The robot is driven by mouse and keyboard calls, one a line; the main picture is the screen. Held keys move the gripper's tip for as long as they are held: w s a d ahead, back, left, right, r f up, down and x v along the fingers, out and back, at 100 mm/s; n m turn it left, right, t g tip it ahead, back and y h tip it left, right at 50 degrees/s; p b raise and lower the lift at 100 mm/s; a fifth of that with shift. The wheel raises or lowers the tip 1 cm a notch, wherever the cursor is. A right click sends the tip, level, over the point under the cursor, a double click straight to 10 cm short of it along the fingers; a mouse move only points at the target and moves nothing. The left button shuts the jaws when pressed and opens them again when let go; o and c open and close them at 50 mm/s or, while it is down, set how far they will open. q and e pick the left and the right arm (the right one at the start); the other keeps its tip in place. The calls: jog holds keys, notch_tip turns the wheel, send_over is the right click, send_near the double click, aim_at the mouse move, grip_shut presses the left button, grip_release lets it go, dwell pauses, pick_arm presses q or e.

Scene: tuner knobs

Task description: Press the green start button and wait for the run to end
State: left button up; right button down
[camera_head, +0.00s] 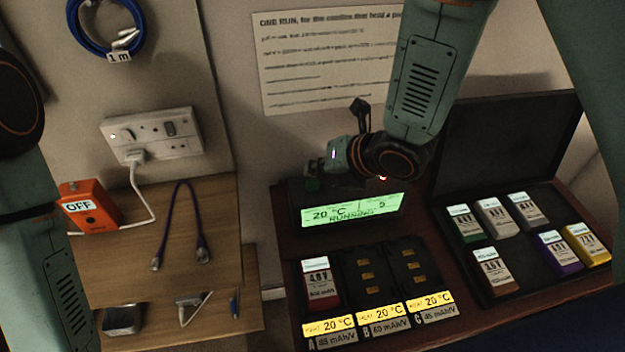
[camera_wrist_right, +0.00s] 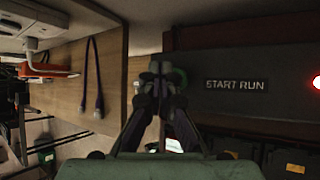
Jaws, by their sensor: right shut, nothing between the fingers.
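The green start button (camera_wrist_right: 181,77) shows partly behind my right fingers in the wrist view, beside the words START RUN. My right gripper (camera_wrist_right: 160,68) is shut and empty, its fingertips at the button; I cannot tell whether they touch it. In the head view the right gripper (camera_head: 313,176) is at the left end of the device's top, hiding the button. The green display (camera_head: 352,209) reads 20 °C, 5 and RUNNING. A red battery (camera_head: 319,285) sits in bay A; bays B (camera_head: 371,277) and C (camera_head: 408,266) are empty. My left gripper is out of view.
An open black case (camera_head: 480,286) with several batteries lies at the right. At the left are an orange box (camera_head: 88,206) marked OFF, a wall socket (camera_head: 152,135) and a purple cable (camera_head: 178,225). A printed sheet (camera_head: 325,60) hangs behind. A red light (camera_wrist_right: 316,82) glows on the device.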

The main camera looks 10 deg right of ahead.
aim_at(317, 186)
notch_tip(317, 186, up, 6)
jog(key=p, duration=0.3)
jog(key=shift+f+p, duration=0.2)
jog(key=shift+p, duration=0.1)
jog(key=shift+s, duration=0.1)
dwell(0.6)
